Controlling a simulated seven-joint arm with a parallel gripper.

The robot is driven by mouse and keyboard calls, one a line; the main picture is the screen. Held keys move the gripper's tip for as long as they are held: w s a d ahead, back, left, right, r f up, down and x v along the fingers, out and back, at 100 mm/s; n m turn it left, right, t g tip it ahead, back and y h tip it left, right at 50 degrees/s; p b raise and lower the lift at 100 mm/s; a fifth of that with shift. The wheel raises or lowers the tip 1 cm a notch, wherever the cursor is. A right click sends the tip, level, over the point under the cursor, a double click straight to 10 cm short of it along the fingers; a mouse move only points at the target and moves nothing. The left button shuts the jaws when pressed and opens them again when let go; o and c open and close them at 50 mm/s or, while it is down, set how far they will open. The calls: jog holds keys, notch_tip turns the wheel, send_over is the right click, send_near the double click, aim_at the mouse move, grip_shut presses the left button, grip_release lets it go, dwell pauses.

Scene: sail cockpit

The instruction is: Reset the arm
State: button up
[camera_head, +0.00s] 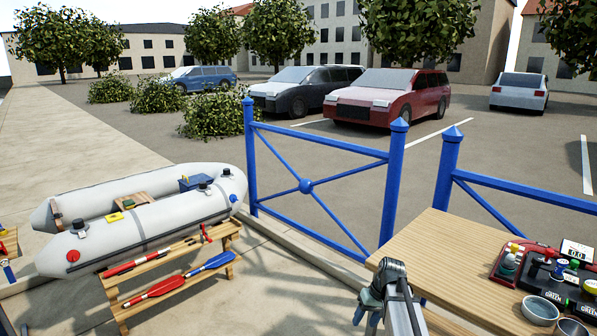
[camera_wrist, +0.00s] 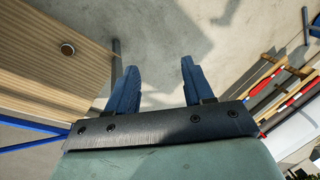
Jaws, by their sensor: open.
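My gripper (camera_wrist: 158,82) shows in the wrist view with its two blue fingers apart and nothing between them. Beneath the fingers there is only grey pavement. In the head view, my arm (camera_head: 392,295) rises at the bottom, at the near left edge of the wooden table. No object is in my grip.
The wooden table (camera_head: 455,262) carries a red tray (camera_head: 508,262), dark devices and a round metal bowl (camera_head: 540,309) at right. A grey inflatable boat (camera_head: 150,215) and a wooden bench with paddles (camera_head: 155,290) stand left. A blue fence (camera_head: 320,185) runs behind. Open pavement lies between bench and table.

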jog(key=s+a+f+m+g+h, duration=0.1)
jog(key=s+a+f+g, duration=0.1)
jog(key=s+f, duration=0.95)
jog(key=s+a+f+g, duration=0.2)
jog(key=s+f, duration=0.8)
jog(key=f, duration=0.2)
jog(key=s+f+g+h, duration=0.1)
jog(key=s+f, duration=0.4)
jog(key=s, duration=0.8)
jog(key=s+f+g+h, duration=0.1)
jog(key=s+f, duration=0.3)
jog(key=s, duration=0.9)
jog(key=shift+s+a+f+g, duration=0.2)
jog(key=shift+s+f+g, duration=0.05)
jog(key=shift+f+g, duration=0.15)
